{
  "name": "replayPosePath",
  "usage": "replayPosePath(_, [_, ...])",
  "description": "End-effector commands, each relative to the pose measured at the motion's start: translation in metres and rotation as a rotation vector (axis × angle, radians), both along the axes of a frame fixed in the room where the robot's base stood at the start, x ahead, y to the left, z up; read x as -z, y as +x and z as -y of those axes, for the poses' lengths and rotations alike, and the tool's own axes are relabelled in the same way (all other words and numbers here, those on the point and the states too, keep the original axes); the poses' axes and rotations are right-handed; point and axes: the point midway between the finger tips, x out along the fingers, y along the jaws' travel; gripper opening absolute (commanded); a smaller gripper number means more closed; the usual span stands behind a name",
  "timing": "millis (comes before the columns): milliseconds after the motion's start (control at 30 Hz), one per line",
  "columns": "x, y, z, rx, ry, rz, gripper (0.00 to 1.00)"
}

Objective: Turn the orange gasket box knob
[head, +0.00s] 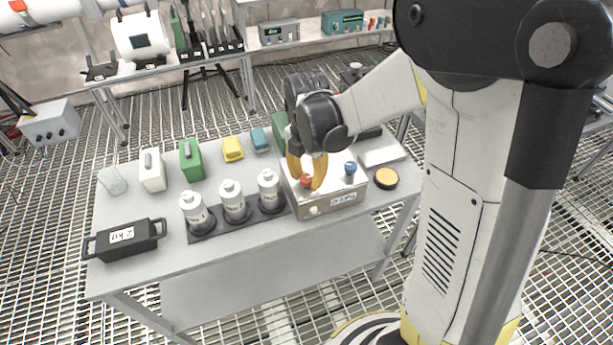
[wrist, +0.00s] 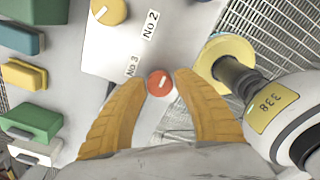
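The gasket box (head: 325,207) stands on the table, pale with a labelled front. Its orange knob (head: 305,182) shows between my fingers in the head view. In the wrist view the round orange knob (wrist: 159,83) has a pale pointer mark and sits beside a "No 3" label. My gripper (head: 306,178) points down over the box with its two yellow fingers apart. In the wrist view the fingertips (wrist: 160,79) flank the knob, with small gaps showing on both sides; touch cannot be confirmed.
A blue knob (head: 350,168) is on the box's right side. A yellow knob (wrist: 108,10) is by the "No 2" label. White bottles (head: 233,200) stand in a dark rack left of the box. A yellow-topped round item (head: 386,178) lies to its right.

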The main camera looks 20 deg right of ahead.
Motion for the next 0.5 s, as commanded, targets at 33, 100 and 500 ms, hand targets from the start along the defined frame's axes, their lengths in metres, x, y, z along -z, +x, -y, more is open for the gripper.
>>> replayPosePath(33, [0.000,0.000,0.000,0.000,0.000,0.000,0.53])
replayPosePath(100, [0.000,0.000,0.000,0.000,0.000,0.000,0.54])
replayPosePath(500, [-0.016,0.000,0.000,0.000,0.001,0.001,0.54])
